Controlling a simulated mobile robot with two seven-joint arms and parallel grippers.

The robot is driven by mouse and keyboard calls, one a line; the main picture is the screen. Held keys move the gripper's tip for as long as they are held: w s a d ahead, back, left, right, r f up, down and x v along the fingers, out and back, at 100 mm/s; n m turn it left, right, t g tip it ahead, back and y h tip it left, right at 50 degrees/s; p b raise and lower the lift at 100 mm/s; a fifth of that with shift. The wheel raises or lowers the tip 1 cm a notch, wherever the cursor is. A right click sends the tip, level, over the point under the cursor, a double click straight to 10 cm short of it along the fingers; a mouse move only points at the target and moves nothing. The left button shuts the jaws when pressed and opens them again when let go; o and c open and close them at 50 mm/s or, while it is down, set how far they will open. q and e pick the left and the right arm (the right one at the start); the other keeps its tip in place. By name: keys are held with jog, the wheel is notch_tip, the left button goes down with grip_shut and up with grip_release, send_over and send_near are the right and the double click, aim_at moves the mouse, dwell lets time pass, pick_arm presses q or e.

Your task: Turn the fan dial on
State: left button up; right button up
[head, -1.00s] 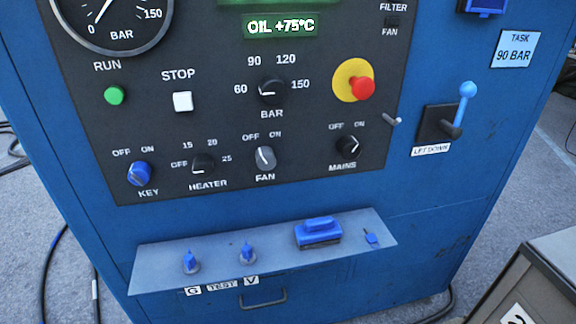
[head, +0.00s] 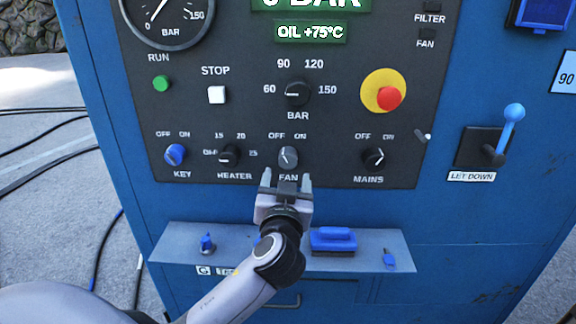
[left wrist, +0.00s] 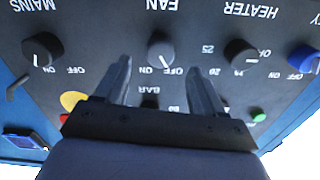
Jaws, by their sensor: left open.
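The fan dial (head: 288,157) is a small grey-black knob on the dark control panel, with OFF and ON printed above it. Its white mark leans toward OFF. It also shows in the left wrist view (left wrist: 161,52), upside down, with its mark toward OFF. My left gripper (head: 287,179) is open and empty, just below the dial over the FAN label. In the left wrist view its two fingers (left wrist: 158,72) point toward the panel, with the dial between and beyond their tips. No contact with the dial shows. My right gripper is not in view.
The heater dial (head: 228,155) is left of the fan dial and the mains dial (head: 374,159) right. The bar dial (head: 297,93) is above. A grey shelf (head: 385,239) juts out below, bearing a blue-handled brush (head: 333,240) and small blue pieces. A red emergency button (head: 389,97) is upper right.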

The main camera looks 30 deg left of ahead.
aim_at(287, 164)
pick_arm(q)
jog(key=shift+p+x, duration=0.6)
jog(key=shift+x, duration=2.9)
jog(key=shift+a, duration=0.1)
jog(key=c, duration=1)
